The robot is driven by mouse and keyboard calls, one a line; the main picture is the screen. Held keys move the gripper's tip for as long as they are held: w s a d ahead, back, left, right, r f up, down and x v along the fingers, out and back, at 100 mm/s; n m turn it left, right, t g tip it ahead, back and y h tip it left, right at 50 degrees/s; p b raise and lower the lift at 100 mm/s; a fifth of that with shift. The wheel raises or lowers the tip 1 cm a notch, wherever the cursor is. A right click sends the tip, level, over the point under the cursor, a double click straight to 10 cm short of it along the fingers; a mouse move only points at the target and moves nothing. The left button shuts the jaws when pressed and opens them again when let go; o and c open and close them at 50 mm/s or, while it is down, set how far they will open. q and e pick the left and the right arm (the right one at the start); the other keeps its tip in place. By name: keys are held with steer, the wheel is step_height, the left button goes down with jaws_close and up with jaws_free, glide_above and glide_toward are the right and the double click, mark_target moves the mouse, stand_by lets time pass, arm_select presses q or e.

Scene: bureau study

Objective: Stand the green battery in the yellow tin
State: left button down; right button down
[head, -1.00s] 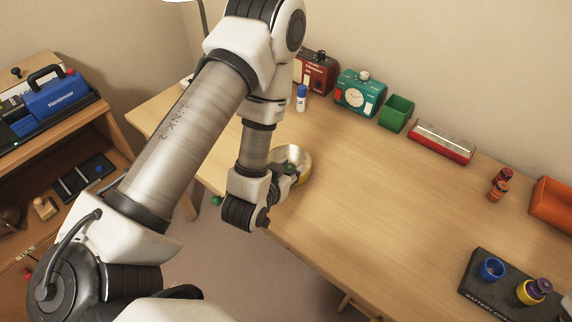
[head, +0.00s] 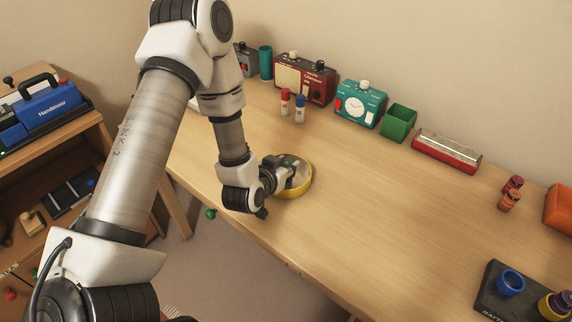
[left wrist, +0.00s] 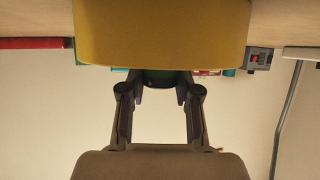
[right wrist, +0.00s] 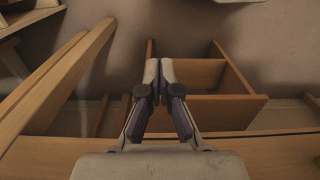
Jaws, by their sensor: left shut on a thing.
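The yellow tin (head: 301,188) is round and shallow, and stands near the left front edge of the desk. Its yellow wall (left wrist: 160,35) fills the top of the left wrist view. My left gripper (head: 284,166) is over the tin, shut on the green battery. In the left wrist view a green end of the battery (left wrist: 160,77) shows between the fingers. The rest of it is hidden behind the tin's wall, so I cannot tell whether it touches the tin's floor. My right gripper (right wrist: 159,72) is shut and empty, away from the desk top.
A red and a blue-capped tube (head: 299,110), a red radio (head: 305,80), a teal clock (head: 360,105) and a green box (head: 398,122) line the back. Red-orange batteries (head: 510,195) and a dark holder with cups (head: 495,285) are at right. The desk's middle is clear.

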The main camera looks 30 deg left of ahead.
arm_select(q)
steer(key=shift+s+f, duration=0.1)
steer(key=c, duration=0.8)
jaws_free()
steer(key=shift+r, duration=0.3)
steer(key=v, duration=0.5)
steer(key=shift+s+f, duration=0.1)
steer(key=shift+f, duration=0.1)
steer(key=p+v, duration=0.7)
steer(key=p, duration=0.3)
steer(key=shift+p, duration=0.4)
